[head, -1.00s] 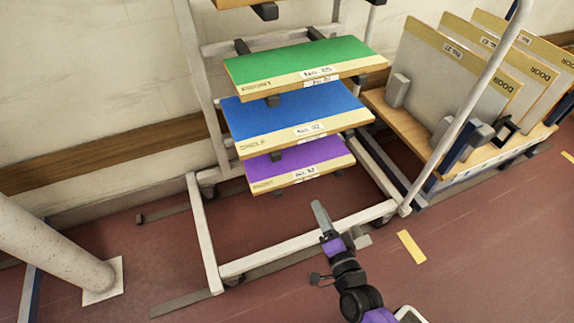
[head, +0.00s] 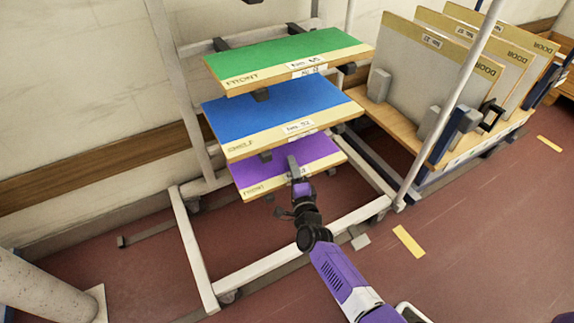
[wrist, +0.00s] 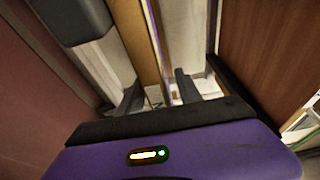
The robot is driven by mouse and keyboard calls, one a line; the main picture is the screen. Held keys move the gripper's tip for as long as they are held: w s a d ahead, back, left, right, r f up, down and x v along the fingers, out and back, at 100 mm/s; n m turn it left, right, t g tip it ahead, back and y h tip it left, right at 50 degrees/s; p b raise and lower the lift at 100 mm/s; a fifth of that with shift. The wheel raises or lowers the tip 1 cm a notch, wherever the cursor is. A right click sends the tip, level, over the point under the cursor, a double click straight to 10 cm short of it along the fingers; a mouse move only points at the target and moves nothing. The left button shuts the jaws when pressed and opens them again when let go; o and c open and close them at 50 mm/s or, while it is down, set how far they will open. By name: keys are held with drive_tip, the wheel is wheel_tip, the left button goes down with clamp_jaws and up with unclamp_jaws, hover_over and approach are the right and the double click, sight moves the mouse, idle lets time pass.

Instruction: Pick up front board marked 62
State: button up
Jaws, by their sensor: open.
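A purple board (head: 318,152) with a pale front strip lies flat on the lowest visible level of the rack; its strip reads FRONT at the left. My gripper (head: 292,164) is open at the middle of its front edge and hides the number label there. In the wrist view the fingers (wrist: 158,92) stand on either side of the tan board edge (wrist: 138,45), with a white label partly visible between them. I cannot tell whether they touch it. A blue board (head: 270,108) and a green board (head: 285,58) lie above; their numbers are hard to read.
The white rack frame (head: 193,245) has posts on both sides and a low front bar under my arm. Door boards (head: 420,60) stand upright in a wooden rack at the right. A pale round column (head: 45,285) stands lower left. Red floor is open at front right.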

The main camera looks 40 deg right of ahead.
drive_tip(key=shift+x, duration=0.95)
clamp_jaws()
idle(0.7)
